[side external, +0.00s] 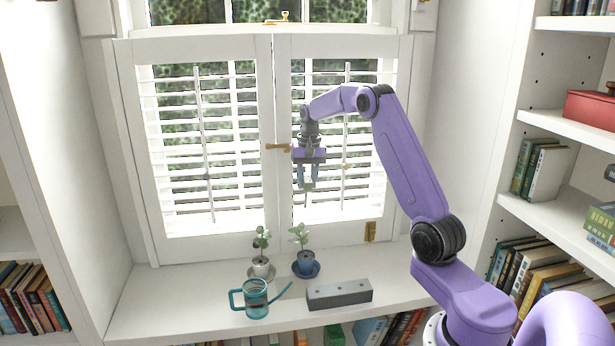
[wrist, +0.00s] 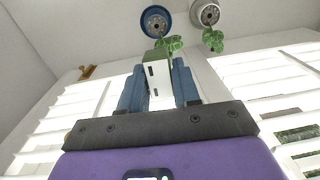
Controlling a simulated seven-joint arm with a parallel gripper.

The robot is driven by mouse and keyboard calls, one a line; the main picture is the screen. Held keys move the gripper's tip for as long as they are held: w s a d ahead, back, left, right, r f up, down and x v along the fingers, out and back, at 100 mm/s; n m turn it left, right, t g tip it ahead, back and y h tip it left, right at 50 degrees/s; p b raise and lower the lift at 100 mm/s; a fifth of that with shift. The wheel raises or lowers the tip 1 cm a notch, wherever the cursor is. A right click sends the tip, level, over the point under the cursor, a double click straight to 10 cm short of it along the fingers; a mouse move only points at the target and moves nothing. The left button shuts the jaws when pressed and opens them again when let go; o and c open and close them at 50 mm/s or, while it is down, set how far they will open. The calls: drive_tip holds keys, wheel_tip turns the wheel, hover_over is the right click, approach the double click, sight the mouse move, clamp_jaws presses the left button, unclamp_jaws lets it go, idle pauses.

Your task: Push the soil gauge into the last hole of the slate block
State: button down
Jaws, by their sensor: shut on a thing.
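My gripper (side external: 307,182) is raised high in front of the right window shutter, well above the sill, its fingers pointing down. It is shut on the soil gauge, a pale body with a green end; the gauge (wrist: 158,78) shows between the blue fingers (wrist: 158,88) in the wrist view. The slate block (side external: 339,299), a long grey bar, lies on the sill below and to the right of the gripper. The block is not in the wrist view.
A teal watering can (side external: 256,304) stands left of the block, its spout reaching toward it. Behind are a plant in a white pot (side external: 261,268) and one in a blue pot (side external: 306,266). Bookshelves (side external: 560,125) flank the right side. The sill right of the block is clear.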

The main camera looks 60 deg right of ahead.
drive_tip(key=s+a+f, duration=0.5)
drive_tip(key=f, duration=0.2)
drive_tip(key=s+a+f+g, duration=0.1)
drive_tip(key=s+a+f, duration=0.4)
drive_tip(key=f, duration=0.2)
drive_tip(key=shift+f+y, duration=0.3)
drive_tip(key=shift+s, duration=0.1)
drive_tip(key=shift+f, duration=1.75)
wheel_tip(320, 180, down, 6)
drive_tip(key=shift+f, duration=0.15)
idle(2.6)
drive_tip(key=c, duration=0.7)
unclamp_jaws()
drive_tip(key=shift+c, duration=0.2)
